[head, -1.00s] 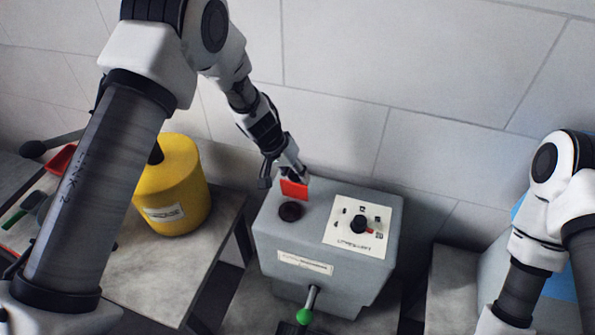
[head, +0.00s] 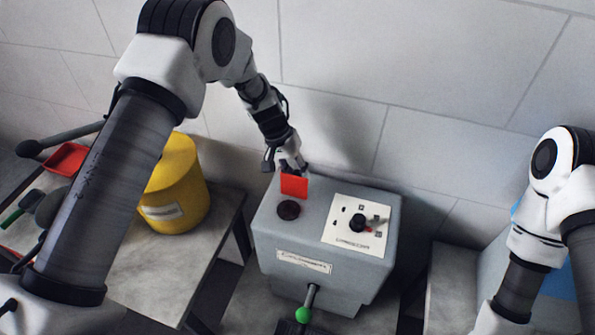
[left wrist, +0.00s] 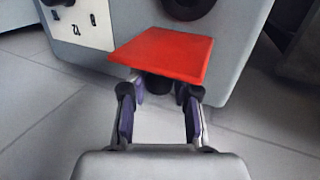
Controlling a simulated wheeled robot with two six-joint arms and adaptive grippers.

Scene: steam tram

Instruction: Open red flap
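The red flap (head: 294,186) stands raised on top of the grey box (head: 275,238), just behind a dark round opening (head: 289,210). In the left wrist view the flap (left wrist: 165,52) lies just ahead of my fingers, with the opening partly visible beyond it. My left gripper (head: 290,165) is at the flap's upper edge, on its far side. In the left wrist view its fingers (left wrist: 160,92) are apart, with a short dark knob-like part (left wrist: 158,84) between them under the flap. I cannot tell whether they touch it. My right gripper is out of view.
The box also carries a white dial panel (head: 345,236) with a black knob and a green-tipped lever (head: 303,314) at its front. A yellow canister (head: 180,195) stands on the left table (head: 160,275). The wall is close behind the box.

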